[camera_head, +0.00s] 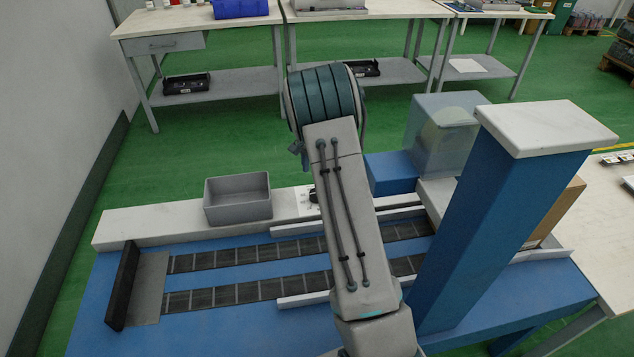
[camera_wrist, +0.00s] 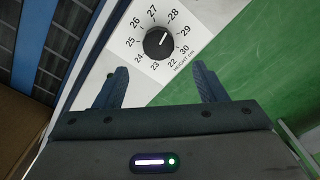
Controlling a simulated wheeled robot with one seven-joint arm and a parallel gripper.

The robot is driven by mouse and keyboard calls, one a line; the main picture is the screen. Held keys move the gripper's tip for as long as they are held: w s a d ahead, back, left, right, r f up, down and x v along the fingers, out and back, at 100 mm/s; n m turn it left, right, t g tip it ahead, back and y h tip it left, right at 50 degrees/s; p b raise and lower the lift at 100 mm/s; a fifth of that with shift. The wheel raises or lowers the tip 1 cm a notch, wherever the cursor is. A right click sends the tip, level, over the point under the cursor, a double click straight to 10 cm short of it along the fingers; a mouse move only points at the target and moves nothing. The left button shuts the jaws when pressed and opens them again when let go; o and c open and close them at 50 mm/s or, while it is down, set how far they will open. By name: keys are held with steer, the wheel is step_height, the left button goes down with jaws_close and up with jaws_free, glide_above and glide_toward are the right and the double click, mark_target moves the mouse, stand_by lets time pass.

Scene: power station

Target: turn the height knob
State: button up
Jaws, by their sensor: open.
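The height knob (camera_wrist: 158,43) is a round black knob on a white dial plate (camera_wrist: 190,20) printed with numbers from 22 to 30 and "HEIGHT cm". Its white pointer mark points up and right, toward 28. My gripper (camera_wrist: 160,69) is open and empty; its two dark fingers stand apart on either side, just below the knob in the wrist view. I see no contact with the knob. In the head view the knob (camera_head: 313,196) is partly visible on the white rail, just left of my arm, which hides most of the gripper.
A grey open bin (camera_head: 238,200) sits on the white rail (camera_head: 150,225) left of the knob. Right of my arm are a blue block (camera_head: 391,173), a clear box (camera_head: 442,135) and a tall blue post (camera_head: 500,205). Roller tracks (camera_head: 230,256) run across the blue table.

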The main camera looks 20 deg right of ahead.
steer(key=shift+r, duration=2.75)
steer(key=shift+r, duration=0.1)
steer(key=s+a+r+n+t+p, duration=0.1)
steer(key=s+a+r+n+p, duration=0.25)
steer(key=s+r, duration=0.45)
steer(key=s+a+r+n+p, duration=0.25)
steer(key=s+a+r, duration=0.35)
steer(key=r, duration=0.4)
steer(key=s+a+r+n+t+p, duration=0.1)
steer(key=s+a+r+n+p, duration=0.1)
steer(key=s, duration=0.7)
steer(key=s+a+r+n+p, duration=0.1)
steer(key=s+r+n+p, duration=0.2)
steer(key=s, duration=0.7)
steer(key=shift+s+a+r+t+p, duration=0.25)
steer(key=shift+a+r+t+p, duration=0.15)
steer(key=shift+r+p, duration=0.25)
